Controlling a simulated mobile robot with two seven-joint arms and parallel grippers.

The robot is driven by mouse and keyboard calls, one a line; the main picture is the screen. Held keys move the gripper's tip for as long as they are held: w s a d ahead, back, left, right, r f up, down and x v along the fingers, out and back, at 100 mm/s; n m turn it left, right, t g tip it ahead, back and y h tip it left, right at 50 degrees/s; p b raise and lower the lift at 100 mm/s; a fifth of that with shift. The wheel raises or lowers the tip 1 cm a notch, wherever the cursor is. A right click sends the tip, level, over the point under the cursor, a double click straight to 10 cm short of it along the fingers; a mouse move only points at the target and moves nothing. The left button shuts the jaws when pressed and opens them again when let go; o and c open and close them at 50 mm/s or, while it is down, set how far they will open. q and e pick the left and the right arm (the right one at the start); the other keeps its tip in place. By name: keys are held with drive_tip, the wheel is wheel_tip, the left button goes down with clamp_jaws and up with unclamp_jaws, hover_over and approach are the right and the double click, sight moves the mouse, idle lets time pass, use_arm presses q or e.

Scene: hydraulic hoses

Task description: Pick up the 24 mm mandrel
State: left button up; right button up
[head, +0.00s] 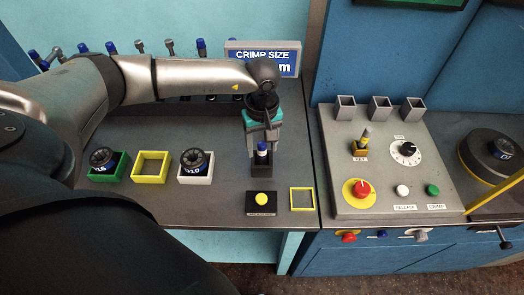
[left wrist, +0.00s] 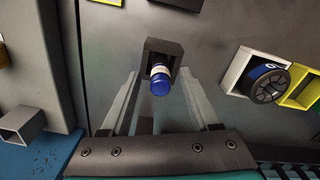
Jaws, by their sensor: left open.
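A blue-topped mandrel (head: 262,149) with a pale band stands upright in a small dark square holder (head: 262,169) on the grey bench. No size mark is readable on it, so I cannot confirm it is the 24 mm one. My left gripper (head: 262,137) is directly above it, pointing down. In the left wrist view, the mandrel's blue end (left wrist: 160,85) shows between the open fingers of the left gripper (left wrist: 161,90), with a gap on each side. The holder (left wrist: 163,48) shows around the mandrel's base. My right gripper is not in view.
Green, yellow and white square trays (head: 150,180) stand left; the green and white ones hold dark round dies. A black pad with a yellow button (head: 261,199) and an empty yellow frame (head: 302,199) lie in front. A control panel (head: 390,160) stands right. My arm partly hides the crimp size sign (head: 285,50).

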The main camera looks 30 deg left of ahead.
use_arm(q)
drive_tip(key=shift+f, duration=0.25)
clamp_jaws()
idle(0.3)
drive_tip(key=shift+r, duration=0.1)
